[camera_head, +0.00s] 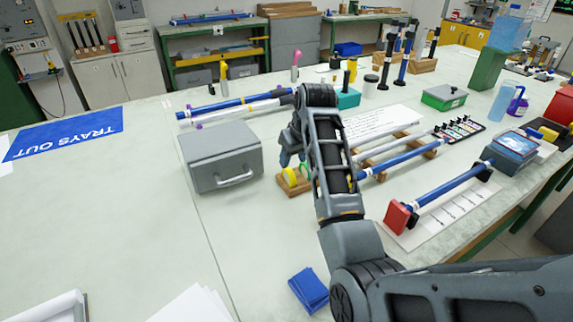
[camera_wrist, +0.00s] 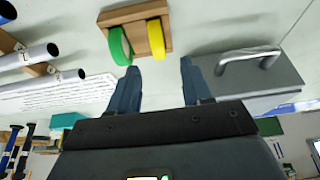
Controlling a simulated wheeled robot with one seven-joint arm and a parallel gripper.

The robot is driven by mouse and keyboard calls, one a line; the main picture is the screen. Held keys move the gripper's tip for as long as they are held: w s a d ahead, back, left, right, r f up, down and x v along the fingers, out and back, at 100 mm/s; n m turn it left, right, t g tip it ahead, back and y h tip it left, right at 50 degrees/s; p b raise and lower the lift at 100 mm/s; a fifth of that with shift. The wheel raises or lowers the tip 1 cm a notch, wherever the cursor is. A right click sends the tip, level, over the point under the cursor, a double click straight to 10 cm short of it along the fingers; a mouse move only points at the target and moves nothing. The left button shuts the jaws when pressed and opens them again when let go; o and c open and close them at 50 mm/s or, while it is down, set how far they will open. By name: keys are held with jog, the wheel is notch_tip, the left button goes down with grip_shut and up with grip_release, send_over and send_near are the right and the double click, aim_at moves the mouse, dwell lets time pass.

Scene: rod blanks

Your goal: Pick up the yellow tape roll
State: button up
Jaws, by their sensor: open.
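The yellow tape roll (camera_head: 289,177) stands upright on a small wooden holder (camera_head: 297,190), right of the grey box. In the wrist view the yellow roll (camera_wrist: 156,37) sits beside a green tape roll (camera_wrist: 120,45) on the same holder (camera_wrist: 137,16). My gripper (camera_head: 293,157) hangs just above and behind the holder in the head view. In the wrist view my gripper (camera_wrist: 159,66) has its two fingers spread apart with nothing between them. The yellow roll lies just beyond the fingertips, roughly in line with the gap. My arm hides part of the holder in the head view.
A grey box with a handle (camera_head: 221,157) stands close left of the holder; it also shows in the wrist view (camera_wrist: 262,75). Blue and grey rods (camera_head: 400,158) lie on wooden rests to the right.

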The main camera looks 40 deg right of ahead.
aim_at(288, 169)
jog(key=shift+w+d+f, duration=0.15)
jog(key=shift+w+f, duration=0.05)
jog(key=shift+w, duration=0.05)
jog(key=shift+w+d+f, duration=0.1)
jog(key=shift+w+f, duration=0.1)
jog(key=shift+f, duration=0.1)
jog(key=p+x, duration=0.1)
jog(key=x, duration=0.5)
jog(key=shift+w+f, duration=0.2)
jog(key=shift+f, duration=0.05)
grip_shut()
